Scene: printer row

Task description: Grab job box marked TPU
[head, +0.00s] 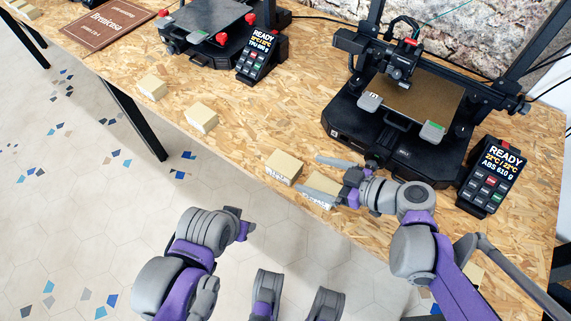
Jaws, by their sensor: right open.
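Several small tan cardboard boxes stand along the table's front edge. One job box (323,184) is between the fingers of my right gripper (316,175), which is open around it and partly covers it. Another box (285,164) stands just left of that gripper. Two more, a box (202,116) and a box (152,86), stand further left, below the left printer. Dark print shows on some front faces, but I cannot read any as TPU. The left printer's screen (263,48) reads READY and TPU.
The right printer (395,120) stands close behind my right gripper. Its control screen (491,172) reads READY, ABS 610 g. The left printer (205,25) and a brown sign (108,24) are further back. Another box (473,273) is partly hidden by my right arm.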

